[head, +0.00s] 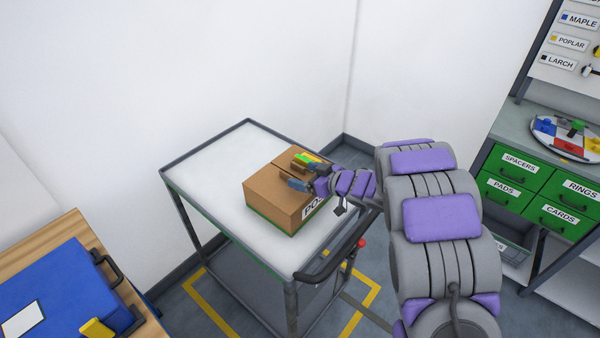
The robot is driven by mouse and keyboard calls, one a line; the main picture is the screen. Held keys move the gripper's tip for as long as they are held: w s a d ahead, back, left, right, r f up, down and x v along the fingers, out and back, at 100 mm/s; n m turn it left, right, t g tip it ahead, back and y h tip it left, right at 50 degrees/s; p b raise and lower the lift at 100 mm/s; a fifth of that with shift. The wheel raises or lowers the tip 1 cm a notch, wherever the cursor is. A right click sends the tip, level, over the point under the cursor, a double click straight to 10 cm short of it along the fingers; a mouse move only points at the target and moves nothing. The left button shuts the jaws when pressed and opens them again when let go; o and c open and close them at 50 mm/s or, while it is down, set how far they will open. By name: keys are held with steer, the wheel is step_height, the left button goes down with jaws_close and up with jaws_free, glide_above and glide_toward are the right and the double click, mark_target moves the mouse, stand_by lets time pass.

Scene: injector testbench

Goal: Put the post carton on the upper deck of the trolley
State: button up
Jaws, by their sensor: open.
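The post carton (269,201) is a brown cardboard box with a white label that begins "PO"; the rest of the label is hidden by my gripper. It sits upright on the white upper deck (222,163) of the trolley, toward the right side of the deck. My gripper (300,172) is open at the top right part of the carton, its fingers over the box top. I cannot tell whether the fingers touch the carton.
A wooden bench (27,253) with a blue case (55,290) stands at the lower left. A workbench with green drawers (520,163) stands at the right. The trolley's black handle (335,262) faces me. The deck's left and back parts are clear. White walls stand close behind.

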steer(key=p+v, duration=0.1)
steer(key=v, duration=0.8)
steer(key=shift+p, duration=0.4)
steer(key=shift+f, duration=0.1)
steer(key=w+d+r+m+t+h, duration=0.25)
steer(key=d+r+h, duration=0.45)
steer(key=d, duration=0.5)
steer(key=s+d+r+m+g+h, duration=0.25)
steer(key=s+d+m+h, duration=0.25)
steer(key=s+d+h, duration=0.25)
steer(key=s+m+g, duration=0.3)
steer(key=s+g, duration=0.1)
steer(key=s, duration=1.1)
steer(key=s+a+g+y, duration=0.1)
steer(key=s+a+g, duration=0.2)
steer(key=s, duration=0.8)
steer(key=s+a+g+y, duration=0.2)
steer(key=s+a, duration=0.6)
steer(key=s, duration=0.4)
steer(key=shift+s+a+f+g, duration=0.15)
steer(key=shift+s+a+g, duration=0.2)
steer(key=shift+g, duration=0.35)
